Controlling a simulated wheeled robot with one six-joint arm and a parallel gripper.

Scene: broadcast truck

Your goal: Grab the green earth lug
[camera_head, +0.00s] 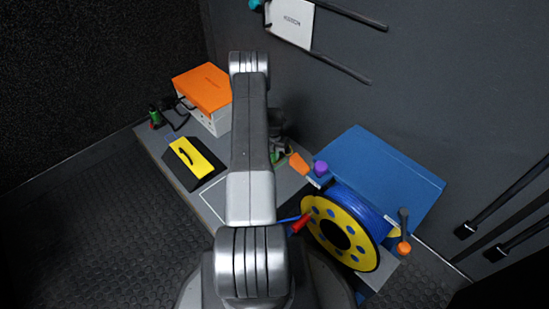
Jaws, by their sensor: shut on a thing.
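My gripper (281,150) is at the far end of my arm, above the grey bench top and partly hidden behind the arm. It is shut on a small green piece, the green earth lug (274,157), of which only a little shows beside the arm. How the lug sits between the fingers is too small to tell.
An orange-topped box (203,88) and a yellow-and-black block (193,158) stand left of my arm. A small green and red item (154,117) lies at the bench's left end. An orange piece (299,164), a purple knob (320,168), a blue case (375,170) and a yellow cable reel (316,218) are at right.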

